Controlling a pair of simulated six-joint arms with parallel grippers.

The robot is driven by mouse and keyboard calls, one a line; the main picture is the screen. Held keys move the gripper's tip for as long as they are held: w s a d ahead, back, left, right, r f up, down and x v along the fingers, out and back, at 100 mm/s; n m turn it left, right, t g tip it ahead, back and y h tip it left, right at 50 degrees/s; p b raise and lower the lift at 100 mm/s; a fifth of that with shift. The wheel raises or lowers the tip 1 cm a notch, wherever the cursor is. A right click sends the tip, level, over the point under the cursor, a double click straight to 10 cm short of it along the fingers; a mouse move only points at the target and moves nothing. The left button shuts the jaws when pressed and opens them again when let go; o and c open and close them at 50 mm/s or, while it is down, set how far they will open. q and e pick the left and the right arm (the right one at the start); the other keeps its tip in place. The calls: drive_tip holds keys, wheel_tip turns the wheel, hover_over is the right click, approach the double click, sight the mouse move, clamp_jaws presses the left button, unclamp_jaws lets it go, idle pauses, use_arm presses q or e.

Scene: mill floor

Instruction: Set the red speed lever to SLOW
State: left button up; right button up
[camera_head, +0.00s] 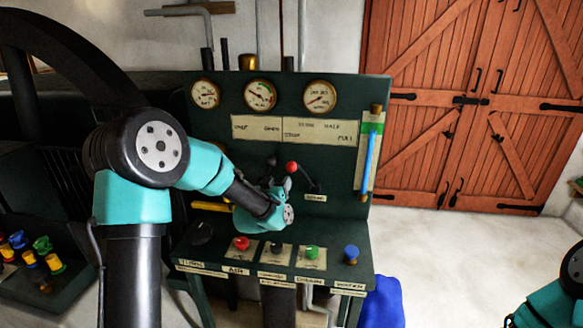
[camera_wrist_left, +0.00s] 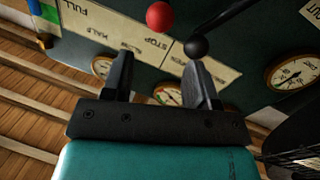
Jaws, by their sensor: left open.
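The red ball of the speed lever (camera_head: 292,167) stands on the dark green panel, its rod slanting down right to a pivot above a small label. The ball also shows at the top of the left wrist view (camera_wrist_left: 159,16). A black-knobbed lever (camera_head: 272,160) is just left of it, and its knob (camera_wrist_left: 196,47) appears close to one finger in the wrist view. My left gripper (camera_head: 284,186) is open in front of the panel, with nothing between its fingers. The red ball is beyond the fingertips. My right gripper is out of view.
A cream scale plate (camera_head: 294,130) with STOP, SLOW, HALF and FULL spans the panel below several round gauges. Several coloured knobs, including a red one (camera_head: 241,243), line the ledge below my left gripper. A blue-filled gauge tube (camera_head: 370,155) is at the panel's right.

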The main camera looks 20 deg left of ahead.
sight(289, 169)
use_arm(q)
drive_tip(key=w, duration=1.2)
drive_tip(key=shift+w, duration=0.1)
